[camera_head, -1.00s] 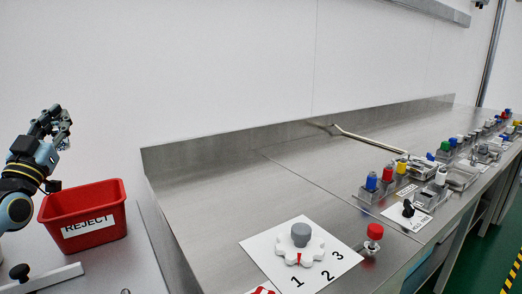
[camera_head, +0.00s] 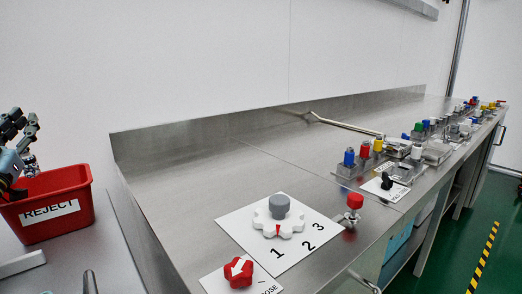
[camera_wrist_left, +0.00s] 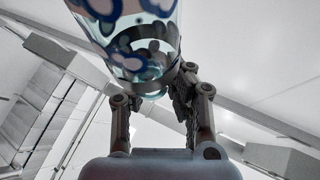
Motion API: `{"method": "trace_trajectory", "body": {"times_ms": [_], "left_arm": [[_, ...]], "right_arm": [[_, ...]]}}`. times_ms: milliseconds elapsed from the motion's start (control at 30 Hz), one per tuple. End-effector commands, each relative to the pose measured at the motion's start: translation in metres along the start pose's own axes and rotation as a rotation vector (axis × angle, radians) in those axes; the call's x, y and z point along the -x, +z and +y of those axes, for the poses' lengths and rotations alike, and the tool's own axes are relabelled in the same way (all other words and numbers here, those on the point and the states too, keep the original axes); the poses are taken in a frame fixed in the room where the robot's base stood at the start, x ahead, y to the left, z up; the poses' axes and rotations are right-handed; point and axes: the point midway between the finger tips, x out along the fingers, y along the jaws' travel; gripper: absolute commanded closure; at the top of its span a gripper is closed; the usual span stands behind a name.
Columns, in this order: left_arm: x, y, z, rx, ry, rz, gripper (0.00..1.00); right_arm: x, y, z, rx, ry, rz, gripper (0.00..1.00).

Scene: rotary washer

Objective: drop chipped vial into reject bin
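The red reject bin (camera_head: 50,211) with a white REJECT label stands at the far left of the head view. My left gripper (camera_head: 22,124) is above and slightly left of the bin, partly cut off by the picture edge. In the left wrist view, a clear glass vial (camera_wrist_left: 135,40) with blue-ringed patterns sits at the fingers of the left gripper (camera_wrist_left: 155,88), which look closed on it. Any chip cannot be made out. My right gripper is not in view.
The steel bench (camera_head: 190,180) holds a white numbered dial (camera_head: 278,216), a red knob (camera_head: 239,272) and a red-topped valve (camera_head: 354,203). Several coloured-cap fittings stand farther back. The bench's rear left surface is clear.

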Motion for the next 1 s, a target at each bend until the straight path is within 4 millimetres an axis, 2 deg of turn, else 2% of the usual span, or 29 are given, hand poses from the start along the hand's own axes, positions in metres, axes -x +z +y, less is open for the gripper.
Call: {"method": "trace_trajectory", "body": {"times_ms": [33,133,467,800,1000], "left_arm": [[0.0,0.0,0.0,0.0,0.0,0.0,0.78],[0.0,0.0,0.0,0.0,0.0,0.0,0.67],[-0.003,-0.004,-0.001,0.001,-0.001,0.0,0.67],[-0.037,-0.059,-0.012,0.0,0.001,0.003,0.67],[-0.049,-0.079,-0.016,0.001,0.0,0.001,0.67]], "right_arm": [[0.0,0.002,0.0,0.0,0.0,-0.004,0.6],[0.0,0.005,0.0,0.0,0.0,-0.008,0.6],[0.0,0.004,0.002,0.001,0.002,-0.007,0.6],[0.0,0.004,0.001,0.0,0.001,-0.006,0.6],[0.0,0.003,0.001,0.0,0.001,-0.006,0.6]]}}
